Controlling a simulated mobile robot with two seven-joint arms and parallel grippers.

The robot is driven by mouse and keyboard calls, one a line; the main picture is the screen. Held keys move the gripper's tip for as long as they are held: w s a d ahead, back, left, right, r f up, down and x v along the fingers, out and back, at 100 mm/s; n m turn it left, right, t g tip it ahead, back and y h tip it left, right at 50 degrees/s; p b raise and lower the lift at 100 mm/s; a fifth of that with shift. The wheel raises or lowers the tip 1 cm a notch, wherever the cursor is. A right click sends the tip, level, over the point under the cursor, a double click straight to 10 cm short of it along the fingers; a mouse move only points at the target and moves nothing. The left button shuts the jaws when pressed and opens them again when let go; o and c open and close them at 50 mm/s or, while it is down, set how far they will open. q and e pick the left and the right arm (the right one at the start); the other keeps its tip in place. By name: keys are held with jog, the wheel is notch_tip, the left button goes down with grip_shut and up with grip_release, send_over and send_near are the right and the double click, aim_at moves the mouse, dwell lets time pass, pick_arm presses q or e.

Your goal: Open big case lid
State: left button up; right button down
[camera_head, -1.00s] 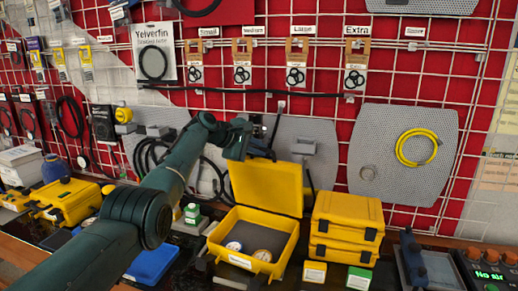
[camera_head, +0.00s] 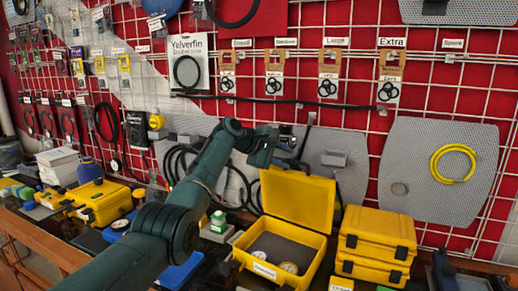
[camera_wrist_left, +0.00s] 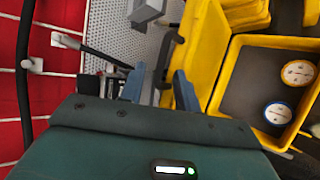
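The big yellow case (camera_head: 268,270) stands open on the bench. Its lid (camera_head: 298,198) is raised upright at the back, and two round gauges lie on the dark lining inside. In the left wrist view the lid (camera_wrist_left: 208,45) is edge-on, beside the case's open interior. My left gripper (camera_head: 292,163) is at the lid's top edge, on its rear side. In the left wrist view its two blue-grey fingers (camera_wrist_left: 158,88) are apart, with the lid to the right of them and nothing clearly held. Whether a finger touches the lid cannot be told. My right gripper is out of view.
Two stacked yellow cases (camera_head: 375,245) stand close to the right of the big case. Green-and-white boxes (camera_head: 217,225) stand to its left. A red wall with a white grid (camera_head: 340,120) and grey perforated panels (camera_head: 440,175) rises close behind the bench.

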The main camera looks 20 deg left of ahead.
pick_arm(q)
jog(key=b+v, duration=0.3)
jog(key=v, duration=0.8)
jog(key=shift+s+r, duration=0.2)
jog(key=shift+s, duration=0.05)
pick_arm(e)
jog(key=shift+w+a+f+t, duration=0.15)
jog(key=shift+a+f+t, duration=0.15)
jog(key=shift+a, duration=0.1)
pick_arm(q)
jog(key=shift+a, duration=0.1)
